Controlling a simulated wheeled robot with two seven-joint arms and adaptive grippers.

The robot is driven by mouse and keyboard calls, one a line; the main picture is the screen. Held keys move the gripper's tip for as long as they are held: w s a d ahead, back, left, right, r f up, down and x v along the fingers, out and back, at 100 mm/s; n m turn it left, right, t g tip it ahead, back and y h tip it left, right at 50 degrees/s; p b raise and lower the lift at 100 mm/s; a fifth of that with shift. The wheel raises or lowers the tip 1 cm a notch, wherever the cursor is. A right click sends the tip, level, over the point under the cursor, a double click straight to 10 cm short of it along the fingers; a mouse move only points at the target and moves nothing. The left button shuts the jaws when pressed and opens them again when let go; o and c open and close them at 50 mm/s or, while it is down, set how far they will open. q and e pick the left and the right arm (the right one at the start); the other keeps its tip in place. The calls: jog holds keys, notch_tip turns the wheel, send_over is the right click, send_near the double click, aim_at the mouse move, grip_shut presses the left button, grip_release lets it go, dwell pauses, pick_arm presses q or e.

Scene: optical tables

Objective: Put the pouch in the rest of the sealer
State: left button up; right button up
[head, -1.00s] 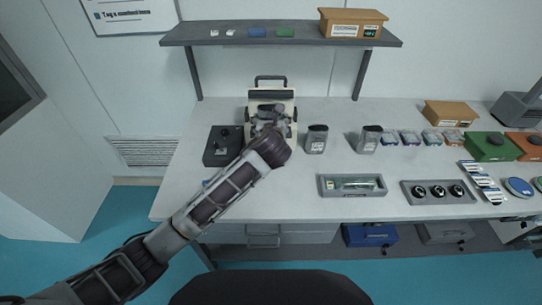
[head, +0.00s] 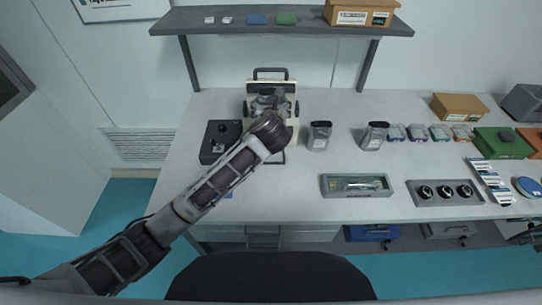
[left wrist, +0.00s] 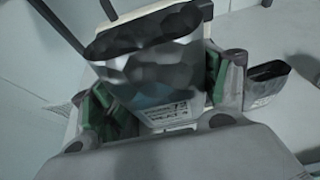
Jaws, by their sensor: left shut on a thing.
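A silver pouch (left wrist: 150,70) with a printed label low on its front is held upright in my left gripper (left wrist: 165,92). The green-padded fingers are shut on its two sides. In the head view my left gripper (head: 268,103) is in front of and over the cream sealer (head: 270,84) with its black top handle. The gripper hides much of the sealer, including its rest. In the left wrist view part of the sealer (left wrist: 150,16) shows right behind the pouch. I cannot tell whether the pouch touches the sealer.
A black box with a knob (head: 219,140) stands left of the sealer. Two more pouches stand to its right, the nearer one (head: 319,136) close by and another (head: 374,136) farther off. A grey tray (head: 356,193) lies in front. A shelf (head: 300,29) runs above the table.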

pick_arm(q)
notch_tip(320, 180, down, 14)
dwell(0.6)
jog(key=shift+f, duration=0.1)
jog(key=shift+f, duration=1.9)
jog(key=o, duration=1.2)
jog(key=shift+f, duration=0.1)
jog(key=v, duration=1.2)
